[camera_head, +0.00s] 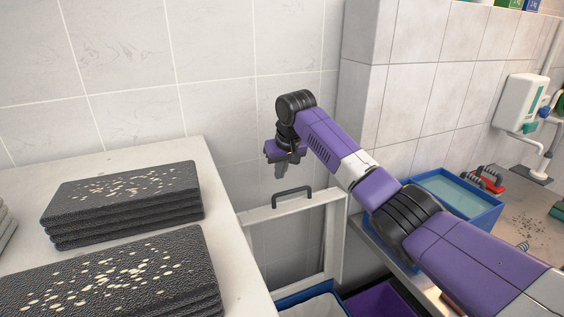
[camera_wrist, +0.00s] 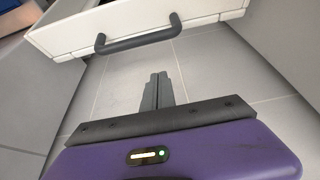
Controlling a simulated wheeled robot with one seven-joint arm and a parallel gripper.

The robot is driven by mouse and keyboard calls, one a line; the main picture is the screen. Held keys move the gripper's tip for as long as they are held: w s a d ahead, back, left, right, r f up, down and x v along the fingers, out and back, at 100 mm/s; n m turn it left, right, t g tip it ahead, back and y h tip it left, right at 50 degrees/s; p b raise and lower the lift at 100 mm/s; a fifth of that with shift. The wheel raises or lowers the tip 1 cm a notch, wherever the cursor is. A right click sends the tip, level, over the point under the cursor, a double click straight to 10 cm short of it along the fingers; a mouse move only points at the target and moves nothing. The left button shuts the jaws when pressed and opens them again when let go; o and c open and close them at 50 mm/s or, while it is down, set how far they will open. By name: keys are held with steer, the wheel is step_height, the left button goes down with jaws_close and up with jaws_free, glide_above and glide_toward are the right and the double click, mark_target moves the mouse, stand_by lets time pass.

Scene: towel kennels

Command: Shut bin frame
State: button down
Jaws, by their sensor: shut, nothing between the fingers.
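The bin frame (camera_head: 309,207) is a white pull-out frame with a dark bar handle (camera_head: 291,194) on its top edge. It stands pulled out between the left counter and the right cabinet, with bins inside it. In the wrist view the white frame front (camera_wrist: 140,28) and its dark handle (camera_wrist: 138,40) lie across the top.
Dark speckled towel stacks (camera_head: 125,202) lie on the left counter (camera_head: 170,150). A blue bin (camera_head: 315,302) and a purple bin (camera_head: 382,301) sit low in the frame's space. A blue tray (camera_head: 455,192) and red-handled tools (camera_head: 489,180) are on the right counter.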

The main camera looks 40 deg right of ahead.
mark_target(284, 202)
steer(key=shift+s+a+f+p, duration=0.2)
steer(key=shift+s+f+p, duration=0.3)
steer(key=shift+s+f, duration=0.25)
steer(key=shift+s+a+f+p, duration=0.15)
steer(key=shift+s+f+p, duration=0.3)
steer(key=shift+s+f, duration=0.2)
steer(key=shift+f, duration=0.1)
